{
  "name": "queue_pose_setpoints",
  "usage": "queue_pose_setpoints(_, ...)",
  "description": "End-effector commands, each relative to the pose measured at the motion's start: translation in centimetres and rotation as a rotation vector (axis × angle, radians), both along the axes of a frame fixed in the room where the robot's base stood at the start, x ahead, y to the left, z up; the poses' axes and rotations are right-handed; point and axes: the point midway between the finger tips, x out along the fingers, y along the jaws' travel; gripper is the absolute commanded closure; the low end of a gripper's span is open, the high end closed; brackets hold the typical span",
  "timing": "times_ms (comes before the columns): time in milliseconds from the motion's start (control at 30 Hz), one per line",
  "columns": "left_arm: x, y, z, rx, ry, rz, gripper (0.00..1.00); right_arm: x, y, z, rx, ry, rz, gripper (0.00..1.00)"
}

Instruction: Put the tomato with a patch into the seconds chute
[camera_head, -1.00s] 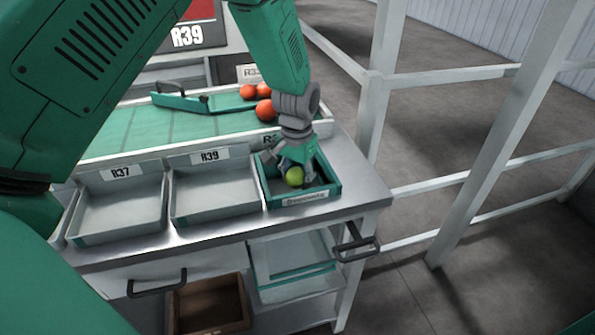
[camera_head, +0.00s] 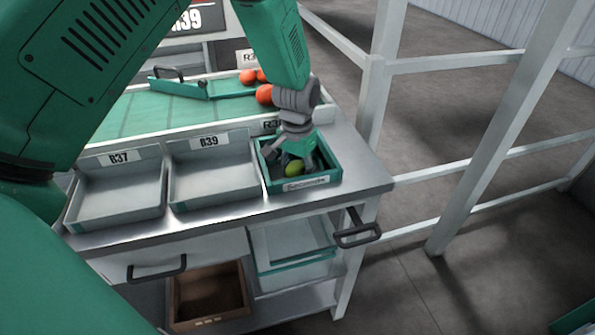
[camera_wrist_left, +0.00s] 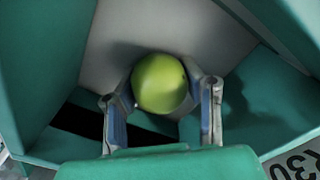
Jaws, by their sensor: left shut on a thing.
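A green-yellow tomato (camera_head: 294,168) is between the fingers of my left gripper (camera_head: 296,160), down inside the green-rimmed chute labelled Seconds (camera_head: 330,177). In the left wrist view the tomato (camera_wrist_left: 160,83) sits between the two fingertips of the left gripper (camera_wrist_left: 162,95), which is shut on it. The chute's green walls (camera_wrist_left: 40,70) surround it there. I cannot make out a patch on the side that shows, nor whether the tomato touches the chute's floor. My right gripper is not in view.
Two empty grey trays, R37 (camera_head: 112,212) and R39 (camera_head: 215,200), stand left of the chute. Several red tomatoes (camera_head: 264,94) lie on the green belt (camera_head: 150,112) behind. A brown crate (camera_head: 208,320) is below. White railings (camera_head: 372,100) stand at the right.

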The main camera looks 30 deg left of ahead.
Motion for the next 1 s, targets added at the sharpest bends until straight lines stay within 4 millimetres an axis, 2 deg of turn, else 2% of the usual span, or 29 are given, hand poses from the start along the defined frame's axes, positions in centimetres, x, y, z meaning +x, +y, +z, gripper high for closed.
queue_pose_setpoints(767,0.01,0.0,-0.05,0.0,0.0,0.0,0.8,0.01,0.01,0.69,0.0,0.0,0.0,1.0)
queue_pose_setpoints(800,0.01,0.0,-0.06,0.0,0.0,0.0,0.55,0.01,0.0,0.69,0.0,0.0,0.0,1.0)
queue_pose_setpoints(833,0.01,0.0,-0.06,0.0,0.0,0.0,0.45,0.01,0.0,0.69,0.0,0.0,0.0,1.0)
queue_pose_setpoints(867,0.01,0.0,-0.06,0.0,0.0,0.0,0.42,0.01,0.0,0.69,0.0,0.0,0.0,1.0)
queue_pose_setpoints(1000,0.0,0.0,-0.06,0.0,0.0,0.0,0.42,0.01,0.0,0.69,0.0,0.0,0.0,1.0)
